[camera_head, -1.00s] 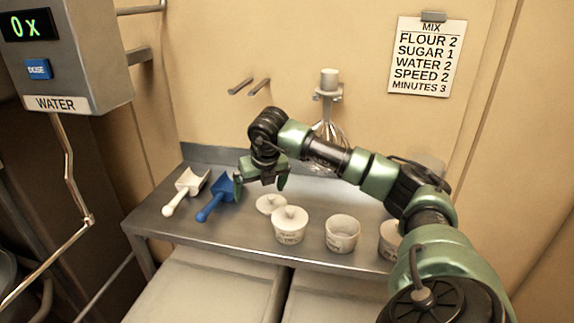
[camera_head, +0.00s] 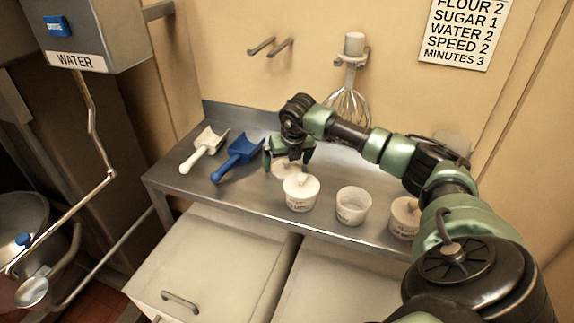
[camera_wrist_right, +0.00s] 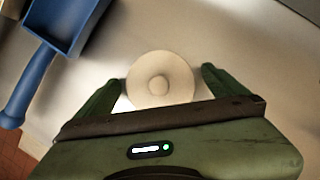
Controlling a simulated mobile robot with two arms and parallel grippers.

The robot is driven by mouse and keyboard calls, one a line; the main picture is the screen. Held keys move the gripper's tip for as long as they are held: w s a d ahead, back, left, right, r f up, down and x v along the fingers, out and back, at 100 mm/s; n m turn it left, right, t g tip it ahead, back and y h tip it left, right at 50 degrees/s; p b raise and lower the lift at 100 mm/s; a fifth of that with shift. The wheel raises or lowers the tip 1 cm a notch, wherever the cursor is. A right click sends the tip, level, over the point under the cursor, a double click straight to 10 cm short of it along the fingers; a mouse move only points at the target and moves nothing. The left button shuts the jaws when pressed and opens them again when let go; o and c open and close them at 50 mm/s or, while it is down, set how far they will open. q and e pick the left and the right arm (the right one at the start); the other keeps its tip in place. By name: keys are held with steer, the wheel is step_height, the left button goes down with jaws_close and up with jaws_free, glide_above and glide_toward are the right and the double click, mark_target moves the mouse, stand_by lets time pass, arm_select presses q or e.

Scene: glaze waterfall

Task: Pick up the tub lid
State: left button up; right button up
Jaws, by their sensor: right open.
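In the right wrist view the lid (camera_wrist_right: 160,92) is centred between the fingers, knob facing me. My right gripper (camera_head: 287,162) is open and points down over the lid, with a finger on either side. The right wrist view shows both green fingers (camera_wrist_right: 162,77) apart, with nothing gripped. I cannot tell the exact height of the fingertips above the table. My left gripper is not in view.
A blue scoop (camera_head: 238,158) lies just left of the gripper, with a white scoop (camera_head: 205,150) beyond. A whisk (camera_head: 348,105) hangs on the wall behind.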

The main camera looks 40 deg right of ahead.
steer(key=c, duration=1.2)
